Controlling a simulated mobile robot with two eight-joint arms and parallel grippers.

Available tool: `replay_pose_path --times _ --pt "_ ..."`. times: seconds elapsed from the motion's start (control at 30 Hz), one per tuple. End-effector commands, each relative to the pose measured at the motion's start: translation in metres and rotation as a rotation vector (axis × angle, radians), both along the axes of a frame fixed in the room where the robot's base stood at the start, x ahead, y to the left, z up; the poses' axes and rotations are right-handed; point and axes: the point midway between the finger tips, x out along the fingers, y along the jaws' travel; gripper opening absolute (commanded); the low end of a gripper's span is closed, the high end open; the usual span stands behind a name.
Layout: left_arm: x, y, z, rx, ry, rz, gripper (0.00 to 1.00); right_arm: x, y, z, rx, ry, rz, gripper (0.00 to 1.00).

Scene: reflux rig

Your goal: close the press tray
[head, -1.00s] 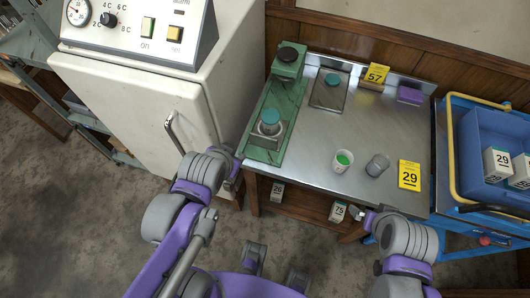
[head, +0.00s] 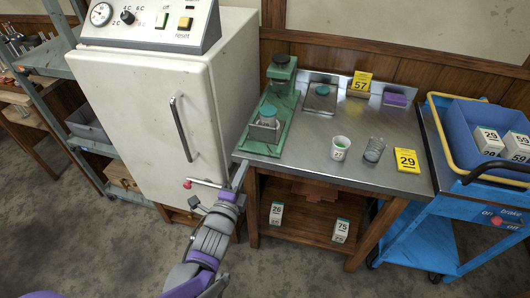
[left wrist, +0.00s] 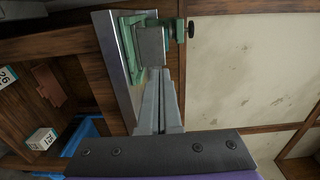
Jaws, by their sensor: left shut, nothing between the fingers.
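The green press (head: 278,100) stands at the left end of the steel table. My left gripper (head: 241,172) is shut and empty at the table's front left corner, on the near side of the tray. In the left wrist view the fingers (left wrist: 160,74) point at the grey tray block (left wrist: 151,46); I cannot tell whether they touch it. My right gripper is out of view.
A white fridge (head: 160,95) stands close on the left. On the table are a cup with green contents (head: 340,148), a grey beaker (head: 374,149), a yellow 29 card (head: 406,160) and a purple block (head: 395,99). A blue cart (head: 425,240) stands at the right.

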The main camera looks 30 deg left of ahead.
Motion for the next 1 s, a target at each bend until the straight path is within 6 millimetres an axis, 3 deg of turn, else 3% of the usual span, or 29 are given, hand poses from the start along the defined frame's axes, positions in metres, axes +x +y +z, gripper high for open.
replay_pose_path --times 0.23,0.7,1.0 --pt "0.024 0.006 0.0 0.012 -0.005 -0.001 0.0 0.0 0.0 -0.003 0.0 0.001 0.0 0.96" --pt "0.115 0.028 0.0 0.01 -0.004 -0.002 0.0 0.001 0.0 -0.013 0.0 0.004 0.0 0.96" --pt "0.136 0.033 0.001 0.009 -0.004 -0.001 0.0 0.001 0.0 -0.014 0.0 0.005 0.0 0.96"
